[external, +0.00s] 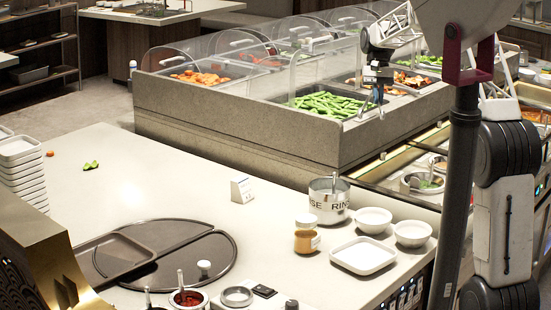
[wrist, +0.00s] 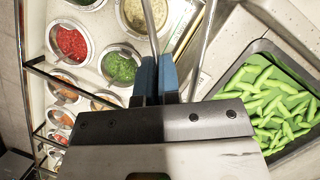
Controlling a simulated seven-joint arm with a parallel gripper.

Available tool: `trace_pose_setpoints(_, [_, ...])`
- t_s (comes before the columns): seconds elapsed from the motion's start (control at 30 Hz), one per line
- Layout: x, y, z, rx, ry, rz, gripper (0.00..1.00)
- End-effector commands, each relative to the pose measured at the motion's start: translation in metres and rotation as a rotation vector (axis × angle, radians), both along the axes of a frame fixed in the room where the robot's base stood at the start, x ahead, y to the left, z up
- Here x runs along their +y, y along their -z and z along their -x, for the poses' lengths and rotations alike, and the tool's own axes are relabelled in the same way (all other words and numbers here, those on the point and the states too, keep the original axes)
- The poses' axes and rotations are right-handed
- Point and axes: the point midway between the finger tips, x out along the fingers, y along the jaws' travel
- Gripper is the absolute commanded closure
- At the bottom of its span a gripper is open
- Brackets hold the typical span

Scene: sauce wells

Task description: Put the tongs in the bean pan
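My gripper (wrist: 157,80) shows two blue fingertips close together, shut on the metal tongs (wrist: 151,28), which extend away from the fingers. In the external view, my gripper (external: 377,76) is above the food counter, with the thin tongs (external: 371,99) hanging down from it. The bean pan (wrist: 235,78) is a dark rectangular pan full of green beans (wrist: 268,100), to the right of my gripper in the wrist view. In the external view, the beans (external: 330,104) lie left of and below my gripper. The tongs appear apart from the beans.
A clear sneeze guard (external: 300,62) stands over the counter beside the bean pan. Round sauce wells, including red (wrist: 70,42) and green (wrist: 119,67), lie left of my gripper in the wrist view. A rinse pot (external: 329,207) and white bowls (external: 373,219) stand on the front counter.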

Motion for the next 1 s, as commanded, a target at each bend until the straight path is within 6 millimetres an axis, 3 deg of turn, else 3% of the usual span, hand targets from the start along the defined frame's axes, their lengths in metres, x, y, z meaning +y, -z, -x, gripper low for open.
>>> trace_pose_setpoints(0.1, [0.042,0.001,0.005,0.0,0.043,0.0,1.0])
trace_pose_setpoints(0.47, [0.162,0.003,0.029,0.0,0.199,0.0,1.0])
trace_pose_setpoints(1.0, [0.328,0.003,0.093,0.0,0.441,0.0,1.0])
